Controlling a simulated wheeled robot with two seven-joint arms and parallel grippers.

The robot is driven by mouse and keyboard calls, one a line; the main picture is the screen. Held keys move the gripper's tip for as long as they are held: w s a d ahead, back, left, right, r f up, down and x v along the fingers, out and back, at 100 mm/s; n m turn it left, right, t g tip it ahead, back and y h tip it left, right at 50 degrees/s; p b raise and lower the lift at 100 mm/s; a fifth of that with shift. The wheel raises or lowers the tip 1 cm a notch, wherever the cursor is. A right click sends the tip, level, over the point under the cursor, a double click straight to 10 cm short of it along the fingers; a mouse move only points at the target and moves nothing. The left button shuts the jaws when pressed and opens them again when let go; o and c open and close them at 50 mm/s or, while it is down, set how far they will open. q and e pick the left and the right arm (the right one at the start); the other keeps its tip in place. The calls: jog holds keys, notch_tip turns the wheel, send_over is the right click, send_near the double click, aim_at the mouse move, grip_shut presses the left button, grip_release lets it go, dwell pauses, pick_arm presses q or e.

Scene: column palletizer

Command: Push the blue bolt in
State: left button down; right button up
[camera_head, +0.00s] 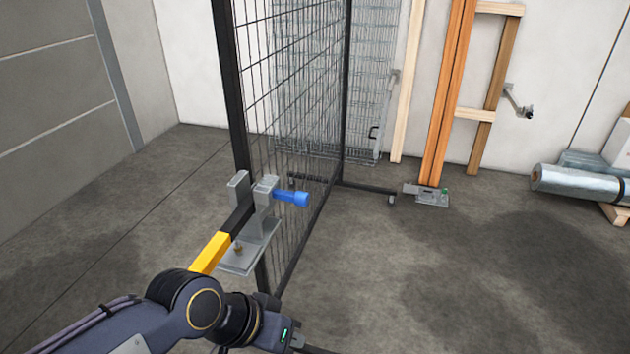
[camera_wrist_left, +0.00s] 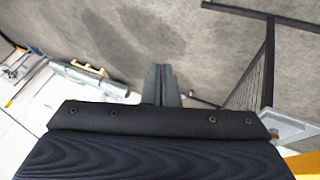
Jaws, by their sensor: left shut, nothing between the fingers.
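The blue bolt (camera_head: 292,197) sticks out to the right from a grey bracket (camera_head: 257,225) on the black post of a mesh fence. Its wide head is at the right end, apart from my gripper. A yellow and black bar (camera_head: 211,254) runs up to the bracket from the lower left. My left gripper (camera_head: 297,341) is low in the head view, below the bolt and bracket. Its two fingers show together, shut and empty, in the left wrist view (camera_wrist_left: 161,84). The bolt is not visible in the left wrist view. My right gripper is not in view.
The mesh fence panel (camera_head: 300,110) stands behind the bracket, with a black foot bar (camera_head: 365,187) on the floor. Orange beams (camera_head: 448,95) and wooden frames lean at the back wall. Wrapped rolls (camera_head: 575,184) lie at the right. The floor right of the bolt is clear.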

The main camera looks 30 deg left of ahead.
pick_arm(q)
jog(key=shift+s, duration=0.15)
jog(key=shift+r, duration=0.1)
jog(key=w+a+r+n+g+y+p, duration=0.1)
jog(key=w+r+y+p, duration=0.2)
jog(key=w, duration=1)
jog(key=w+a+r+n+g+y+p, duration=0.1)
jog(key=w+r+y+p, duration=0.2)
jog(key=w+r+y, duration=0.4)
jog(key=w+r, duration=0.2)
jog(key=w, duration=0.4)
jog(key=shift+w+r+y, duration=0.2)
jog(key=shift+w+y, duration=0.1)
jog(key=shift+w, duration=0.1)
jog(key=shift+a+f, duration=0.15)
jog(key=shift+a, duration=0.05)
